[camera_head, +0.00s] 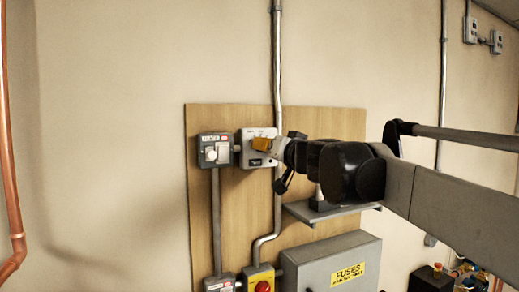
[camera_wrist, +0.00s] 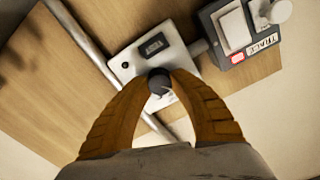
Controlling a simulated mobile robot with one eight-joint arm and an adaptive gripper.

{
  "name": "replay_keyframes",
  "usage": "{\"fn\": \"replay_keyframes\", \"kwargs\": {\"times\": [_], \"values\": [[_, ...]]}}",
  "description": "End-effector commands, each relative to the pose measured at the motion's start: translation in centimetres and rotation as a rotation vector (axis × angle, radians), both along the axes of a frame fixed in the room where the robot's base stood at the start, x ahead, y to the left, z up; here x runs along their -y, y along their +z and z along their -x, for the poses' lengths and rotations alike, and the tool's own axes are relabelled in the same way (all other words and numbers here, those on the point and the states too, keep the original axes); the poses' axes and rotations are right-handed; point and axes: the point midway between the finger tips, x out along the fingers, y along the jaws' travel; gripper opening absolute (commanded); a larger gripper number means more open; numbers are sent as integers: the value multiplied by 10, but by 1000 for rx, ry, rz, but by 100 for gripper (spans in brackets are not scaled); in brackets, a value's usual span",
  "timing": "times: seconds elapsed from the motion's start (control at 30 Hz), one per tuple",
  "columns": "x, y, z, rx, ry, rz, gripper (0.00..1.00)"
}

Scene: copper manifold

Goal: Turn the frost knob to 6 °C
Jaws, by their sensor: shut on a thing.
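The frost knob (camera_wrist: 158,82) is a small dark round knob on a white control box (camera_wrist: 125,70) in the wrist view. My gripper (camera_wrist: 161,88) has its two orange-brown fingers closed around the knob from both sides. In the head view, my gripper (camera_head: 262,144) reaches the front of the white box (camera_head: 246,157) on the wooden board, and the knob is hidden behind the fingers. The dial scale is largely covered in both views, so I cannot read the setting. A small dark display window (camera_wrist: 153,45) shows on the box, its text unreadable.
A grey box with a white round knob (camera_head: 211,154) stands just left of the white box. A metal conduit (camera_head: 278,70) runs vertically beside it. Below are a small shelf (camera_head: 300,212), a grey fuse box (camera_head: 330,268) and a red button on a yellow box (camera_head: 260,280).

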Motion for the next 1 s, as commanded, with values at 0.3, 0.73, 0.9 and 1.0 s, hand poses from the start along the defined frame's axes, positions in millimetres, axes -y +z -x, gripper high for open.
{"fn": "replay_keyframes", "kwargs": {"times": [0.3,0.73,0.9,1.0], "values": [[0,0,0,-114,0,-273,0],[0,0,0,-229,0,-546,0],[0,1,0,-251,0,-599,0],[0,1,0,-258,0,-615,0]]}}
